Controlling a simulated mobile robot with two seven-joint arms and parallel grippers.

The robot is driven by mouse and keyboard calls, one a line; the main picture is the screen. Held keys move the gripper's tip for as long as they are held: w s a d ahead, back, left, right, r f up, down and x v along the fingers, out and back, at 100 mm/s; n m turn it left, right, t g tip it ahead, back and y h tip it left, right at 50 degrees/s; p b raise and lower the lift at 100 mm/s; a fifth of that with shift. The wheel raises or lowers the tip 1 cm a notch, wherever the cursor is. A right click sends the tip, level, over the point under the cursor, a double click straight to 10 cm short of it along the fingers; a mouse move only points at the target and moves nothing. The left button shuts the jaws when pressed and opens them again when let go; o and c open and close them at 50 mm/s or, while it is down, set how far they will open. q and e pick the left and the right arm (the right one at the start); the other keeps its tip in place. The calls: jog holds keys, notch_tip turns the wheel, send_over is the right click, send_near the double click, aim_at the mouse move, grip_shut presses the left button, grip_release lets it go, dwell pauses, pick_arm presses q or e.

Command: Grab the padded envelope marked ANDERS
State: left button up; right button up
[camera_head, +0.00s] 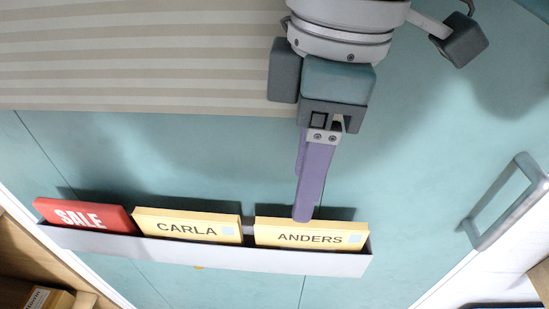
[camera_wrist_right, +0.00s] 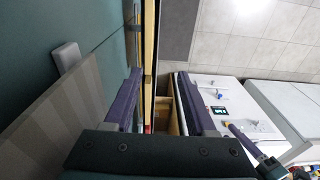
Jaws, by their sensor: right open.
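The padded envelope marked ANDERS (camera_head: 300,236) is yellow with a pale square at its right end. It stands at the right end of a shallow white holder (camera_head: 210,255) on a teal panel. My right gripper (camera_head: 303,213) comes from above, its purple fingers overlapping in the head view, with the tips at the envelope's top edge. Whether they touch it I cannot tell. In the right wrist view the right gripper (camera_wrist_right: 158,82) is open, with a narrow yellow strip between its fingers that may be an envelope edge.
A yellow CARLA envelope (camera_head: 187,227) and a red SALE envelope (camera_head: 85,215) share the holder, left of ANDERS. A grey handle (camera_head: 505,202) stands out at the right. A striped panel (camera_head: 130,55) lies at upper left. The teal surface (camera_head: 400,150) right of the gripper is clear.

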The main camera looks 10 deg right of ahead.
aim_at(312, 224)
jog(key=w+d+f+b, duration=0.1)
jog(key=d+f+h+b, duration=0.1)
jog(key=shift+w+d+f, duration=0.1)
jog(key=shift+w+f, duration=0.2)
jog(key=shift+w, duration=0.1)
notch_tip(312, 224, down, 10)
jog(key=shift+s+r, duration=0.15)
jog(key=shift+r, duration=0.05)
pick_arm(q)
notch_tip(312, 224, down, 4)
jog(key=shift+w+f, duration=0.1)
pick_arm(e)
grip_shut()
dwell(1.0)
